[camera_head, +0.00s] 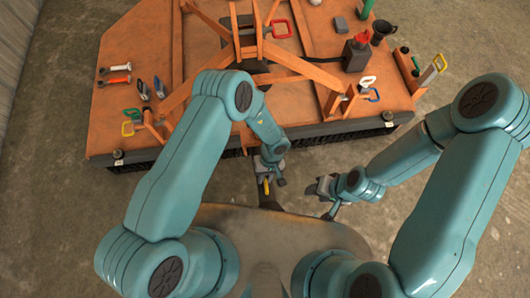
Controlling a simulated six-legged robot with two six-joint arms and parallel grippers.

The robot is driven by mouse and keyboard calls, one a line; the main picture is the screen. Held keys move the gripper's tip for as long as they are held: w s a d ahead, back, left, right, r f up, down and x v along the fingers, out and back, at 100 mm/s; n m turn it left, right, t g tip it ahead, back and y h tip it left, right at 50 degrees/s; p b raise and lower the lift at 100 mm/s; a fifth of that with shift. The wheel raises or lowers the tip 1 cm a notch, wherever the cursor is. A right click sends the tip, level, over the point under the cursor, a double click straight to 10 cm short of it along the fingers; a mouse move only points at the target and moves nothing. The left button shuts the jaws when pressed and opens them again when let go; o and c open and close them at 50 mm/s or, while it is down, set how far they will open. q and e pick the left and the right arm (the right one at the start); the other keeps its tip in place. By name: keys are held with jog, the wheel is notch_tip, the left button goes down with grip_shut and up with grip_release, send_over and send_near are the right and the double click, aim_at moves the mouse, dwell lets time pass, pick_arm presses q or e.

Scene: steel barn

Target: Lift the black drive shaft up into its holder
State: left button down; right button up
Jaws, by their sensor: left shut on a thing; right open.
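The black drive shaft (268,199) shows only in part, as a dark piece with a yellow bit just below my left gripper. My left gripper (271,170) is shut on it, in front of the orange implement's near edge. My arm and gripper hide much of the shaft, so I cannot tell its tilt. My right gripper (326,192) is open and empty, to the right of the shaft and apart from it. I cannot clearly make out the holder; it may be on the orange frame (295,62) above the deck.
The orange deck (130,45) fills the upper middle. Bare floor (50,190) lies left of my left arm.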

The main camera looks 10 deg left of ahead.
pick_arm(q)
jog(key=shift+w+r, duration=0.15)
jog(key=shift+w, duration=0.05)
jog(key=c, duration=1.3)
grip_release()
jog(key=shift+c, duration=0.2)
jog(key=shift+o, duration=1.1)
jog(key=shift+s, duration=0.1)
jog(key=p+v, duration=0.1)
jog(key=v, duration=1.5)
jog(key=shift+r, duration=0.1)
